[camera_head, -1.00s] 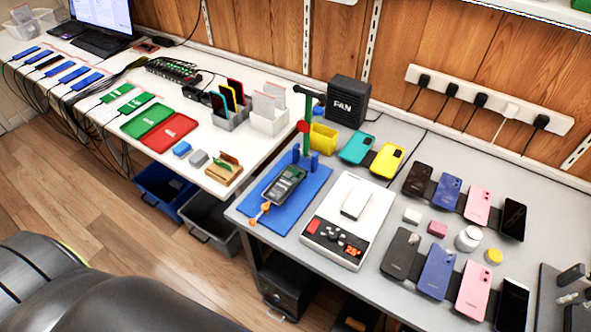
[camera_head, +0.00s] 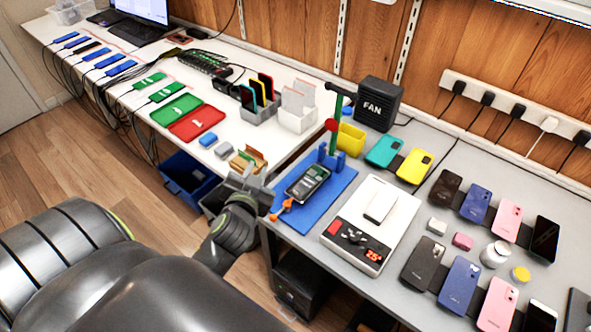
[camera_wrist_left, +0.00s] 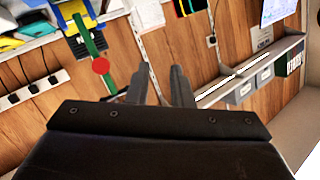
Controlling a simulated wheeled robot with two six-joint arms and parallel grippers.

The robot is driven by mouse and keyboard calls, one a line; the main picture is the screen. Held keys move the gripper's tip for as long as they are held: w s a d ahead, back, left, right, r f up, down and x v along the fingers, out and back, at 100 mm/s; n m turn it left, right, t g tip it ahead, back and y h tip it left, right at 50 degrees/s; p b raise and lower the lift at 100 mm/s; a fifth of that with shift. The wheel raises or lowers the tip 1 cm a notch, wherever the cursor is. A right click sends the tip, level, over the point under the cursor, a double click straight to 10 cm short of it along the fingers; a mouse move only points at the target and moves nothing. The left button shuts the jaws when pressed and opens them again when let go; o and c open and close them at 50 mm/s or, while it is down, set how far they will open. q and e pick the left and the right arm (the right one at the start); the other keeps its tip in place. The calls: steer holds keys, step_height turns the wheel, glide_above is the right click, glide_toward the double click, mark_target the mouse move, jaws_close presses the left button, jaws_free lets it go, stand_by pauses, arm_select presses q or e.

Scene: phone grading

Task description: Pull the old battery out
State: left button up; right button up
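A phone (camera_head: 308,184) lies on the blue mat (camera_head: 290,224) between small blue posts, at the front left of the grey bench. I cannot make out a battery in it at this size. An orange tool (camera_head: 283,208) lies at the mat's front left edge. My left gripper (camera_head: 246,180) is left of the mat, near the white table's front edge, apart from the phone. In the left wrist view its two fingers (camera_wrist_left: 160,70) stand apart with nothing between them. My right gripper is not in view.
A green post with a red knob (camera_head: 333,124) rises behind the mat. A white scale (camera_head: 400,207) stands right of it. A black fan box (camera_head: 377,104) and yellow bin (camera_head: 351,138) are behind. A cardboard box (camera_head: 248,158) sits close by the gripper.

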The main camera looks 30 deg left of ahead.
arm_select(q)
steer(key=w+d+r+m+t+h, duration=0.8)
steer(key=r+m, duration=0.1)
steer(key=r, duration=0.3)
steer(key=w+d+f+m+g+h, duration=0.2)
steer(key=d+m+g+h, duration=0.1)
steer(key=d+m+h, duration=0.25)
steer(key=w+d+f+m+g+h, duration=0.1)
steer(key=w+d+m+g+h, duration=0.1)
steer(key=d+m+g+h, duration=0.25)
steer(key=g+y, duration=1.1)
steer(key=g, duration=0.3)
glide_above(295, 191)
step_height(295, 191, down, 15)
steer(key=shift+r, duration=0.1)
step_height(295, 191, down, 6)
steer(key=b, duration=0.5)
steer(key=shift+f+b, duration=0.7)
steer(key=shift+f, duration=0.15)
